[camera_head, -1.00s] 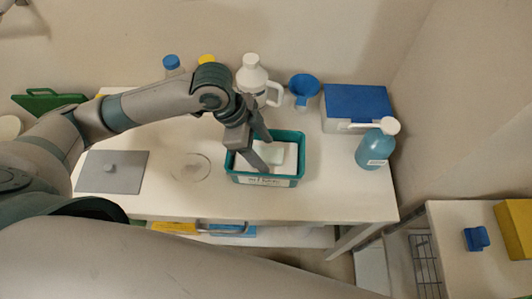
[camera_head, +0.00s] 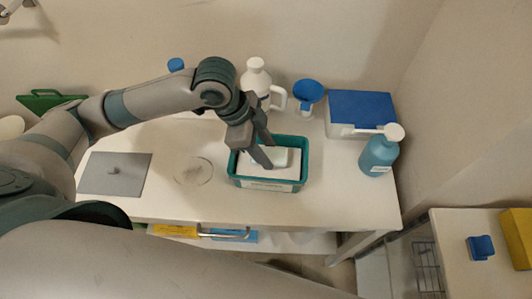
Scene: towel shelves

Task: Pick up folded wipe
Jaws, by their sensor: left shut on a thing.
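The folded wipe is a pale, flat piece (camera_head: 290,157) inside a teal bin (camera_head: 304,167) with a white label on its front wall, in the middle of the head view. Other white folded cloth lies under and around it in the bin. My left gripper (camera_head: 263,158) points down into the bin, with its fingers at the left end of the wipe. It is shut on the wipe; the fingers partly hide that end. My right gripper is not in view.
Behind the bin stand a white jug (camera_head: 256,82), a blue funnel (camera_head: 307,95) and a blue-lidded box (camera_head: 361,110). A grey plate (camera_head: 115,173) and a clear round dish (camera_head: 193,171) lie left on the white table (camera_head: 200,208).

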